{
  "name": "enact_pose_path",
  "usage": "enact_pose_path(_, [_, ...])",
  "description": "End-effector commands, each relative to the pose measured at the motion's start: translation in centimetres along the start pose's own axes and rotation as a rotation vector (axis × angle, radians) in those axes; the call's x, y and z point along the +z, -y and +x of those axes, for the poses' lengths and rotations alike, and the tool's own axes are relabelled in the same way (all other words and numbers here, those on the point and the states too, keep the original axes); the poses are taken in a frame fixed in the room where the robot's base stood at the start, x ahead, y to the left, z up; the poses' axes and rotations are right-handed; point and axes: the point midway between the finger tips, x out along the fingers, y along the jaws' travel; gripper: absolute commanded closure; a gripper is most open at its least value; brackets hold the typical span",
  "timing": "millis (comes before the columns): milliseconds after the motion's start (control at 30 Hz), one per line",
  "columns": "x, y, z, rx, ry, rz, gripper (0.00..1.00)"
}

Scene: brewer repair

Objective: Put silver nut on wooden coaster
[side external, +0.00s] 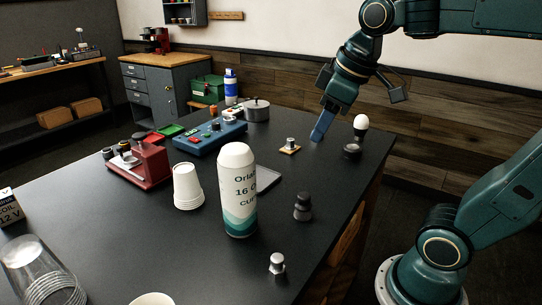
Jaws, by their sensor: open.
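A small square wooden coaster (284,151) lies on the dark table, left of my gripper. A small silver piece (291,143), which looks like the silver nut, stands upright on the coaster. Another small silver piece with a rounded top (277,264) stands near the table's front edge; its exact kind is hard to tell. My gripper (322,127) has blue fingers pointing down, to the right of the coaster and apart from it. It is open, with nothing seen in it; the fingers overlap in this view.
A white egg-shaped object on a dark holder (352,150) is close to the right of my gripper.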

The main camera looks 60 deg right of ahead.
Motion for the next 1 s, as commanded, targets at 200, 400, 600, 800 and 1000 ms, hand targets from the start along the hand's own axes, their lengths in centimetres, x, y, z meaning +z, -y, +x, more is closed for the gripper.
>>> enact_pose_path(200, [4.8, 3.2, 0.7, -0.012, -0.060, 0.140, 0.53])
enact_pose_path(400, [7.4, 4.6, 1.6, -0.025, -0.090, 0.228, 0.53])
enact_pose_path(600, [8.1, 5.0, 1.9, -0.029, -0.098, 0.255, 0.53])
enact_pose_path(800, [8.0, 5.0, 1.9, -0.029, -0.097, 0.255, 0.53])
enact_pose_path(1000, [8.0, 5.0, 1.9, -0.029, -0.097, 0.254, 0.53])
